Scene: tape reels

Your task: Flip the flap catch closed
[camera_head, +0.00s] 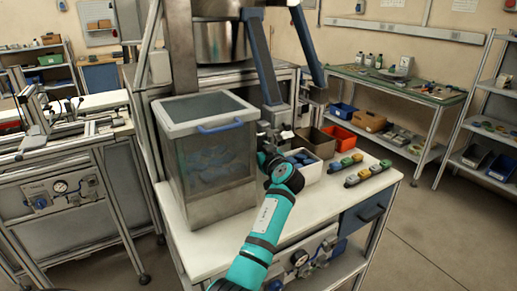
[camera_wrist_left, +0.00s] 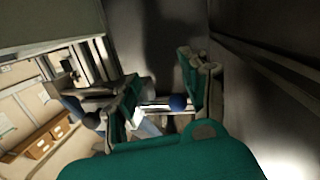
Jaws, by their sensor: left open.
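My left gripper (camera_head: 270,143) reaches up in the head view, to the right of the clear bin and close to the machine behind it. The left wrist view shows its two green fingers spread apart. Between them is a small round blue knob (camera_wrist_left: 178,102) on a pale bar, nearer the right finger. I cannot tell whether the knob touches that finger. A second dark blue knob (camera_wrist_left: 92,120) shows beyond the left finger. I cannot make out the flap catch for certain, nor its position. My own gripper covers this spot in the head view. My right gripper is not in view.
A clear bin (camera_head: 190,160) with a blue handle stands left of my arm. The white worktop (camera_head: 335,197) has free room at the front right.

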